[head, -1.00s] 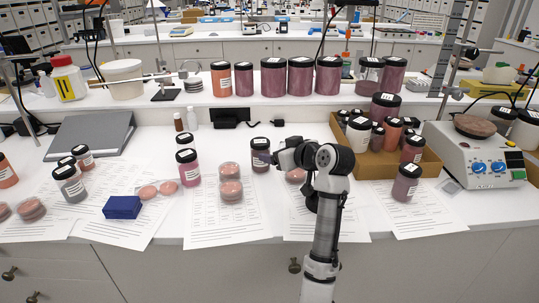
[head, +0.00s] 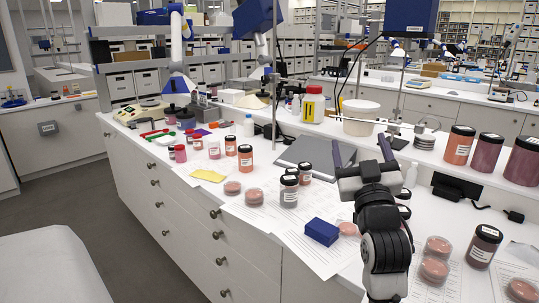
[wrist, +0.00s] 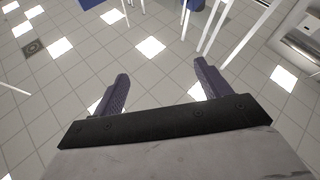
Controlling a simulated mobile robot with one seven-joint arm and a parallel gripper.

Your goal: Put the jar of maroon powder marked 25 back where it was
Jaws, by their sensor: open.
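I cannot make out the number 25 on any label in the head view. A maroon-purple jar (head: 483,246) with a black lid and white label stands upright on the bench at the lower right, beside stacked pink dishes; I cannot tell whether it is the jar marked 25. My gripper (head: 362,154) is raised above the bench, its two fingers apart and pointing up, with nothing between them. In the wrist view my gripper (wrist: 161,82) is open and empty against tiles with bright panels. My arm hides part of the bench behind it.
A blue box (head: 321,231) and several dishes lie on paper sheets in front. Larger jars (head: 488,152) line the raised shelf at right. Orange and pink jars stand farther left, near a yellow pad (head: 208,175).

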